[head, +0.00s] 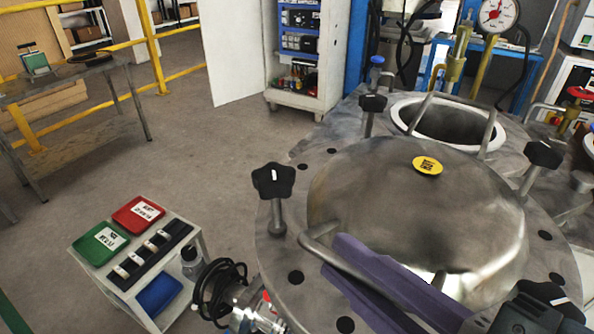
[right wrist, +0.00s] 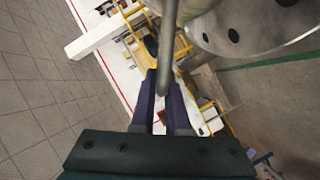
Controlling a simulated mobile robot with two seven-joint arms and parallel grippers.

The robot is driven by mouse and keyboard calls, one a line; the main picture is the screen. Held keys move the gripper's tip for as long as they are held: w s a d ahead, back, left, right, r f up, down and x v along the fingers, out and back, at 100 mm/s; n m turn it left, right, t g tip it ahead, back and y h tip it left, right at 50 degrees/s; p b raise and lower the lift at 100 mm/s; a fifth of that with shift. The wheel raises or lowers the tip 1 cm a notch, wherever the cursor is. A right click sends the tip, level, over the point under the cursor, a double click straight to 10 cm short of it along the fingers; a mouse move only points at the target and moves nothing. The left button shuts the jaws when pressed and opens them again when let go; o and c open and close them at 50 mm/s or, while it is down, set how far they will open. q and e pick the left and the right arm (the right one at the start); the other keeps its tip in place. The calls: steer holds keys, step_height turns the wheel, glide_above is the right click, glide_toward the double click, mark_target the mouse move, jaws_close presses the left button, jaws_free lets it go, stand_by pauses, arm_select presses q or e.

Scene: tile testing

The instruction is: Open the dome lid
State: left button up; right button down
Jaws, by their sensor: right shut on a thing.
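The dome lid (head: 420,210) is a large grey metal dome with a yellow tag (head: 427,166) on top. It appears to lie down on the round vessel flange (head: 277,247); its front edge is partly hidden by my right gripper. A bent metal bar handle (head: 318,245) runs along its front left side. My right gripper (head: 345,262) has purple fingers and is shut on this handle. In the right wrist view, the handle (right wrist: 168,35) runs down between the purple fingers (right wrist: 164,82). My left gripper is in neither view.
Black star knobs (head: 273,180) stand around the flange, with another at the right (head: 543,154). Behind the lid is a white-rimmed open port (head: 405,112). A small cart (head: 190,232) with red, green and blue trays stands at the left. Floor between cart and cabinet (head: 310,98) is clear.

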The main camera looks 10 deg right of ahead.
stand_by(0.3)
steer(key=c, duration=0.9)
jaws_free()
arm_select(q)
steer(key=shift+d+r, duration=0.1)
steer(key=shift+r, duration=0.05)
arm_select(e)
steer(key=shift+r, duration=0.1)
